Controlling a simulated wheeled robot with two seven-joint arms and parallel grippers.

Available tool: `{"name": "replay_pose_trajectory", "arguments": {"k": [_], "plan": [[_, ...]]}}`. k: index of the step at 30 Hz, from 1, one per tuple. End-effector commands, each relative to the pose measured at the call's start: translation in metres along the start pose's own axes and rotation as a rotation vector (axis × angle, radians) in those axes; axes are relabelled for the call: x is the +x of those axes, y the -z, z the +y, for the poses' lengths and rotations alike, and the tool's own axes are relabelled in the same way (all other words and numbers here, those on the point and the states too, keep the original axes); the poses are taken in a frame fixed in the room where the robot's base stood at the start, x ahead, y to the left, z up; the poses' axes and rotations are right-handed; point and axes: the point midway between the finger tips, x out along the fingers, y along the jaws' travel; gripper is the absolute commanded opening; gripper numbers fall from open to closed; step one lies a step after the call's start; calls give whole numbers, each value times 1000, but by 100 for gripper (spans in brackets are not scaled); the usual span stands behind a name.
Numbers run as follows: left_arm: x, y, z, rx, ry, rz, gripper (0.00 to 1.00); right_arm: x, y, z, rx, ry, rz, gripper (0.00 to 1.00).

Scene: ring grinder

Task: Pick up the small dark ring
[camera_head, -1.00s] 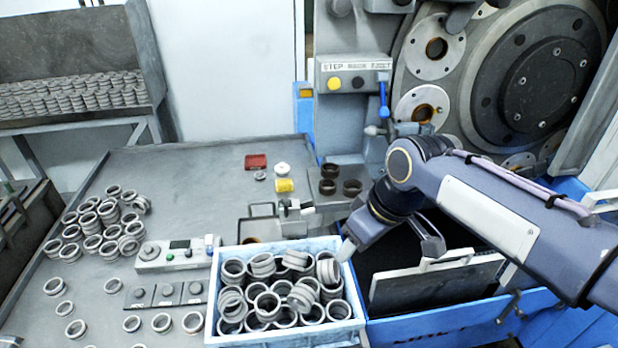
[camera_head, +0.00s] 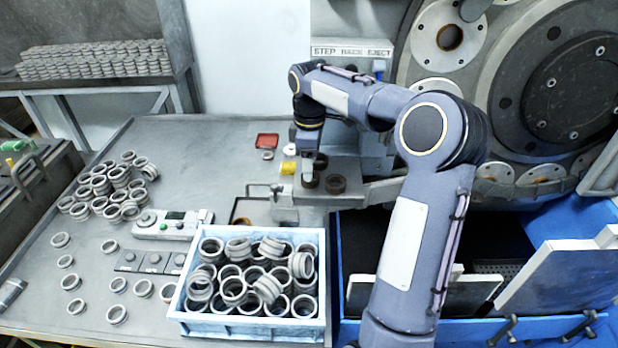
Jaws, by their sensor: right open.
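Several brown-dark rings sit on the grey block at the machine's foot. One dark ring (camera_head: 336,184) shows clearly at the block's right. Another dark ring (camera_head: 311,181) is partly hidden by my right gripper (camera_head: 308,176), and a third dark ring (camera_head: 320,160) shows partly behind it. My right gripper points down over the block, open, with its fingers at the left front ring. I cannot tell whether the fingers are around or beside that ring, or touching it. My left gripper is out of view.
A blue-white crate (camera_head: 250,331) full of grey rings stands in front. A yellow piece (camera_head: 288,168) and a red tray (camera_head: 267,141) lie left of my gripper. A control box (camera_head: 172,224) and loose grey rings are on the table's left. The grinder's large wheel (camera_head: 560,95) is at right.

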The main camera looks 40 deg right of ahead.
Motion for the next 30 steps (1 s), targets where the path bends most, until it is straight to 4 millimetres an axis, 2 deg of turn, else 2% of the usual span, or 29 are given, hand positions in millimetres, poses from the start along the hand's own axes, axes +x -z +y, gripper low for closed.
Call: {"name": "replay_pose_trajectory", "arguments": {"k": [3,6,14,22,30], "plan": [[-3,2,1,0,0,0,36,18,-1,1,2,4,-2,53],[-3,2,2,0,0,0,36,28,-1,1,2,2,-1,53],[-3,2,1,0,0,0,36,31,0,1,2,0,0,53],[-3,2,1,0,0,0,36,31,0,1,2,0,0,19],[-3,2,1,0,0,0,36,30,0,1,2,-1,1,17]]}}
